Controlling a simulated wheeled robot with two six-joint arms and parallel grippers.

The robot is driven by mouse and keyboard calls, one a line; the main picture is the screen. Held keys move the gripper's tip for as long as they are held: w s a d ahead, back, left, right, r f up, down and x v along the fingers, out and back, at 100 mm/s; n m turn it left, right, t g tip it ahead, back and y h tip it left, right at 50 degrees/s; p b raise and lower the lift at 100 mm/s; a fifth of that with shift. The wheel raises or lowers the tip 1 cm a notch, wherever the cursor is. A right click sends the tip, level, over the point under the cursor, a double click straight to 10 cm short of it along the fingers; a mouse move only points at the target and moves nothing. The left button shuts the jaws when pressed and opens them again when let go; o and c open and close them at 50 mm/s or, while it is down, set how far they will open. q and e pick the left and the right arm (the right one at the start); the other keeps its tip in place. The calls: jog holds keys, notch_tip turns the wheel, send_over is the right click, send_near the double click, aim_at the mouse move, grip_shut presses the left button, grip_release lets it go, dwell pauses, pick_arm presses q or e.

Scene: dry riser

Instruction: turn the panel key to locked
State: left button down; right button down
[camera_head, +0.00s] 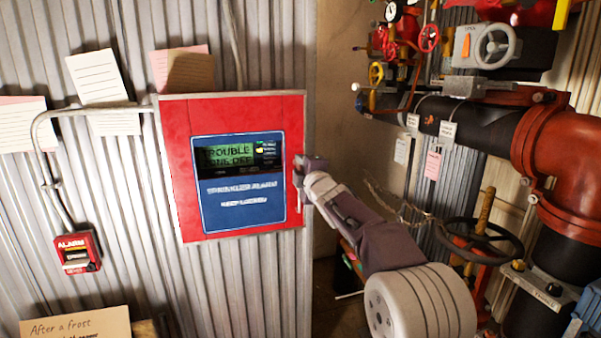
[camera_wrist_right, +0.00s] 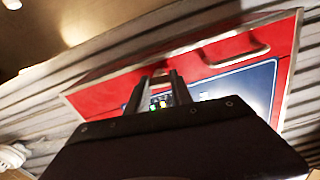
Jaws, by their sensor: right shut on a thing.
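The red alarm panel (camera_head: 240,105) hangs on the corrugated wall, its door looking closed. Its blue plate (camera_head: 242,208) reads "sprinkler alarm, keep locked", and its green display (camera_head: 226,156) shows "trouble". My right gripper (camera_head: 304,166) is at the panel's right edge, shut on the panel key. The jaws hide the key, so its turn cannot be read. In the right wrist view the fingers (camera_wrist_right: 168,88) point at the red panel face (camera_wrist_right: 92,98), beside a metal loop handle (camera_wrist_right: 235,52) that they do not hold. My left gripper is not in view.
A red alarm call point (camera_head: 77,252) is on the wall at lower left. Paper notes (camera_head: 97,78) hang above it, and a cardboard sign (camera_head: 75,326) stands below. Red and black pipes (camera_head: 560,150), valves and a dark handwheel (camera_head: 480,240) crowd the right side, close to my right arm.

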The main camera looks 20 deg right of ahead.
jog(key=shift+n, duration=0.6)
jog(key=c, duration=1.1)
grip_release()
jog(key=shift+b, duration=0.3)
jog(key=shift+s+f, duration=0.1)
jog(key=shift+s, duration=0.25)
jog(key=s+b, duration=0.2)
jog(key=s, duration=0.6)
jog(key=shift+s+d, duration=0.1)
jog(key=shift+s, duration=0.1)
